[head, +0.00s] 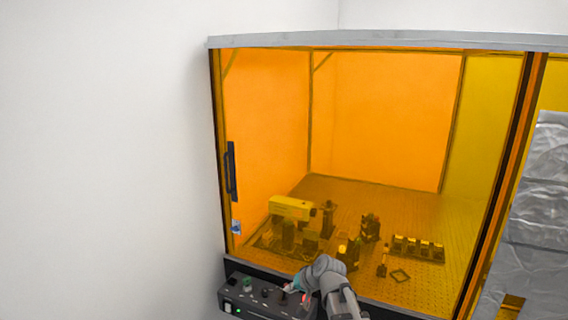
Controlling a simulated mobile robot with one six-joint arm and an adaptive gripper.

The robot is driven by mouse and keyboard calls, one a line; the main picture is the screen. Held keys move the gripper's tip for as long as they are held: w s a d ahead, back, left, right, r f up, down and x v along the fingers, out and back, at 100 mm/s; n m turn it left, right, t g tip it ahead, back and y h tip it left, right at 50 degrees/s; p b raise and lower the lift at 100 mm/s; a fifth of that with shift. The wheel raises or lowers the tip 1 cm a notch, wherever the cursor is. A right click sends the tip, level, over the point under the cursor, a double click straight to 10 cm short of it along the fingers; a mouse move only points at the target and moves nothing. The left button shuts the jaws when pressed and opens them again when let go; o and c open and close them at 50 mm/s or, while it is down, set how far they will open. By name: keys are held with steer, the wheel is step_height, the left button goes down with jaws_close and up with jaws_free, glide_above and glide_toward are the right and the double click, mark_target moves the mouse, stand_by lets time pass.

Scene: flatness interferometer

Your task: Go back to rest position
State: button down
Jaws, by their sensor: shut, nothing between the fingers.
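My arm reaches up from the bottom edge in the head view, and its grey wrist bends to the left in front of the orange enclosure. My gripper (287,289) is small and dark in this view, at the left end of the wrist, and looks shut and empty. It is over or just in front of the black control box (262,299); whether it touches the box I cannot tell. My wrist hides the right part of the box.
The orange-panelled enclosure (390,110) appears closed, with a dark handle (231,171) at left. Inside, optics stand on a perforated table (420,203), including a yellow-looking instrument (292,207). Crumpled foil (540,195) covers something at right. White wall fills the left.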

steer(key=s+d+f+g+h+b, duration=0.2)
steer(key=s+d+f+h, duration=0.1)
steer(key=s+d+f, duration=0.2)
steer(key=s+d+f+g+h+b, duration=0.2)
steer(key=s+d+f+g+h, duration=0.1)
steer(key=s+d, duration=0.7)
steer(key=shift+s+f+n+h, duration=0.3)
steer(key=shift+s+f, duration=0.45)
steer(key=shift+f, duration=0.15)
stand_by(0.4)
